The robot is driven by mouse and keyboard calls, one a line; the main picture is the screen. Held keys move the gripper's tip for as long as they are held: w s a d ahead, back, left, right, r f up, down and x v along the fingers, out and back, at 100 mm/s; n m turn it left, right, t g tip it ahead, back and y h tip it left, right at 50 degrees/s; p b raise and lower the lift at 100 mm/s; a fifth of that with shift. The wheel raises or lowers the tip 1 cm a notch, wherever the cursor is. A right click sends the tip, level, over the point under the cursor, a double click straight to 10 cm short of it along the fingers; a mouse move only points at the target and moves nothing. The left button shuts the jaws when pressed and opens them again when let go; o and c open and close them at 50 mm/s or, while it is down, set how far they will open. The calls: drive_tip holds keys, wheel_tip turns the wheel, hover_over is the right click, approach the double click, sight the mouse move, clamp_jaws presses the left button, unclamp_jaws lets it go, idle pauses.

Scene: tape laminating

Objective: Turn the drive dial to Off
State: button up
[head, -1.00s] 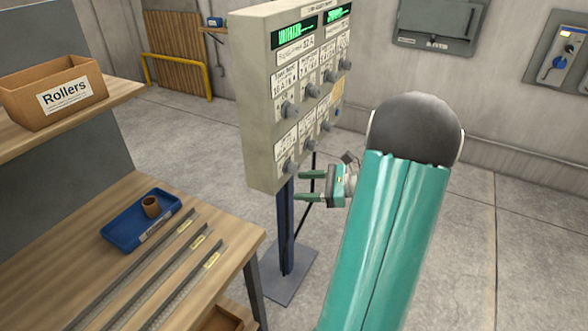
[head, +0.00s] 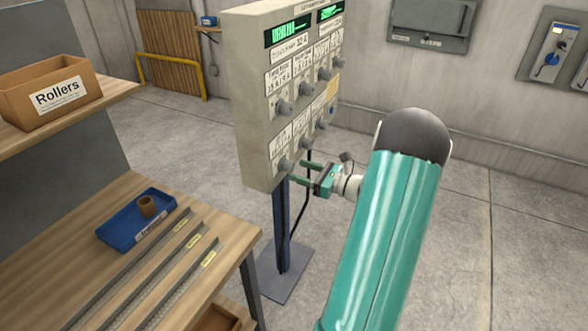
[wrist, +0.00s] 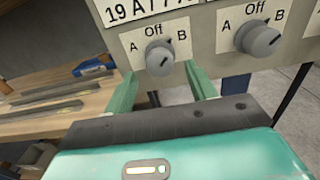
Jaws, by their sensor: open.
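The grey control panel (head: 256,150) stands on a blue post and carries two rows of dials. The wrist view shows two dials marked A, Off and B: a left dial (wrist: 160,58) and a right dial (wrist: 258,38). The right dial's dark mark points toward B; the left one's seems to lean that way, but is less clear. I cannot read which is the drive dial. My gripper (head: 304,173) is open at the panel's lower edge. In the wrist view, its green fingers (wrist: 163,80) straddle the left dial from below; contact is unclear.
A wooden bench (head: 95,275) stands at left with a blue tray (head: 120,235) and metal strips (head: 150,270). A box labelled Rollers (head: 50,92) is on the shelf above. The panel's base plate (head: 285,285) is on the floor. Floor to the right is clear.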

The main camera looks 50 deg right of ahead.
sight(293, 168)
drive_tip(key=shift+x, duration=1.6)
drive_tip(key=c, duration=1)
drive_tip(key=shift+n, duration=0.3)
drive_tip(key=n, duration=0.4)
drive_tip(key=shift+d+n, duration=0.1)
drive_tip(key=shift+n, duration=2)
